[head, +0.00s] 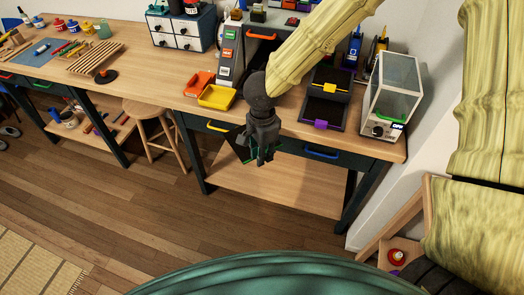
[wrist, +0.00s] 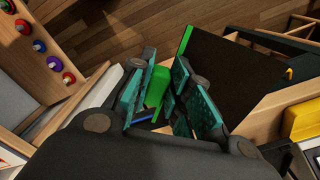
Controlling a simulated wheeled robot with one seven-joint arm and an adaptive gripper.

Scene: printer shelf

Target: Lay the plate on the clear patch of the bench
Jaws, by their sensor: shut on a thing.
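My gripper (head: 262,158) is in front of the right bench, near its front edge and drawers. In the wrist view its teal-padded fingers (wrist: 160,95) are closed around a bright green tab (wrist: 156,86). A dark flat panel with a green edge, seemingly the plate (wrist: 230,68), extends beside the fingers. The wooden bench (head: 168,66) has bare top left of the red and yellow bins.
A yellow bin (head: 217,97), dark trays (head: 325,108) and a clear-sided box (head: 392,95) stand on the bench. A blue drawer handle (head: 321,153) faces the floor. A stool (head: 152,125) stands left. Open floor lies in front.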

